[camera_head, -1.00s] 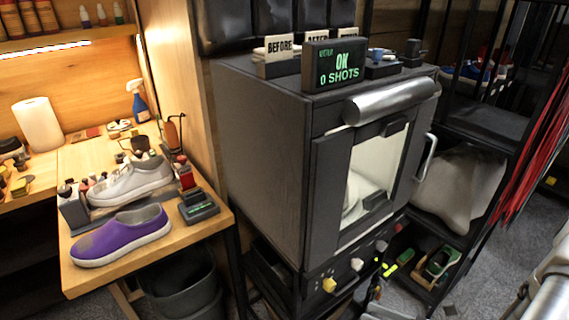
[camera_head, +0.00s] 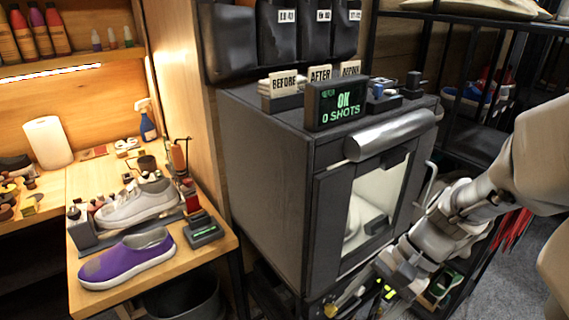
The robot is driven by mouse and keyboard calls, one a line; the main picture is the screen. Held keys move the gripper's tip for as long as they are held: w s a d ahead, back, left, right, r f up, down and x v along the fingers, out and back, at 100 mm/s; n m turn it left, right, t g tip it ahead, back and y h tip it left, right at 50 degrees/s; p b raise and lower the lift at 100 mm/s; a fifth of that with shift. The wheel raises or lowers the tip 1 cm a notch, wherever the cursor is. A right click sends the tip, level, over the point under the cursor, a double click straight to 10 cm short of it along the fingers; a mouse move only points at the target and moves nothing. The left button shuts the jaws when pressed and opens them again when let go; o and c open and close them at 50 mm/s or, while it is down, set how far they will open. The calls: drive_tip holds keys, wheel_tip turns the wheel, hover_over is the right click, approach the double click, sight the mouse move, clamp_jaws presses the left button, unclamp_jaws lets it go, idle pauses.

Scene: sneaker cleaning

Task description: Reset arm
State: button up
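My arm (camera_head: 520,170) reaches in from the right edge and bends down toward the lower front of the dark cabinet (camera_head: 265,190). The cabinet's window (camera_head: 375,205) shows a pale shape inside.
A white sneaker (camera_head: 135,205) and a purple shoe (camera_head: 127,258) sit on the wooden bench (camera_head: 215,255) at left. A display reading "OK 0 SHOTS" (camera_head: 337,103) stands on the cabinet. The door handle (camera_head: 427,185) is close to my arm. A shelf rack (camera_head: 470,140) stands behind it.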

drive_tip(key=s+r+n+t+h+p, duration=0.1)
drive_tip(key=r+n+t+h+p, duration=0.1)
drive_tip(key=r, duration=0.7)
drive_tip(key=s+r+n+t+h+p, duration=0.2)
drive_tip(key=r+n+t+h, duration=0.2)
drive_tip(key=r+n, duration=0.3)
drive_tip(key=shift+s+d+r+n+t+p, duration=0.35)
drive_tip(key=shift+r+t, duration=0.35)
drive_tip(key=shift+r, duration=0.25)
drive_tip(key=shift+w+d, duration=0.1)
drive_tip(key=shift+d, duration=0.05)
idle(0.9)
